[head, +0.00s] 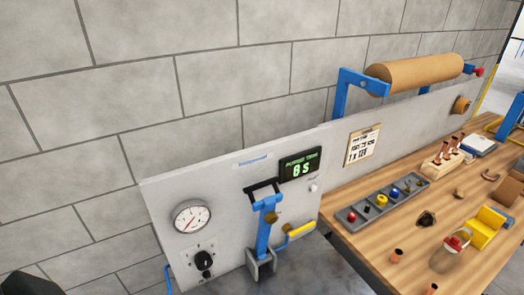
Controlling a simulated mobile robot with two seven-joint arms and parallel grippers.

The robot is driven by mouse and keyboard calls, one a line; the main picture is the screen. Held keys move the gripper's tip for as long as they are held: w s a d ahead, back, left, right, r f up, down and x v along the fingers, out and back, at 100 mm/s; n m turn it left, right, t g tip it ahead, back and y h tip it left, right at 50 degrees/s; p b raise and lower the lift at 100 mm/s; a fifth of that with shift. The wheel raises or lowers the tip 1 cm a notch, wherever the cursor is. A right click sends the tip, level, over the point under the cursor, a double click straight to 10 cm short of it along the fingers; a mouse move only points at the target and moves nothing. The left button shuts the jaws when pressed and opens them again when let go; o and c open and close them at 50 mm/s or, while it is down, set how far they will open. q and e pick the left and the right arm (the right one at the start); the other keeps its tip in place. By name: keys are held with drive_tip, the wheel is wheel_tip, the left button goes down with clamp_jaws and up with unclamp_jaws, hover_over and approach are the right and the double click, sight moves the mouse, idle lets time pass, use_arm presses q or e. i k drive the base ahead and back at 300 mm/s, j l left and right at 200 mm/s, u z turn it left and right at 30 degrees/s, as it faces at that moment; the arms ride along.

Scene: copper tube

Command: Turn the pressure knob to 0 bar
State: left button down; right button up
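The pressure knob (204,260) is a black round knob on a small white dial plate, low on the left part of the grey panel (160,200). Its pointer setting and the scale marks are too small to read. A round pressure gauge (192,216) with a white face and a thin reddish needle sits just above it; I cannot read its value. No gripper fingers show near the knob.
A blue clamp fixture (264,230) with a black top stands right of the knob, near a yellow-handled lever (300,229). A green timer display (300,164) is above. The wooden bench (375,245) at right holds a parts tray, copper pieces and a jar.

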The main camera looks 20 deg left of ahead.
sight(203, 260)
drive_tip(key=u, duration=1.1)
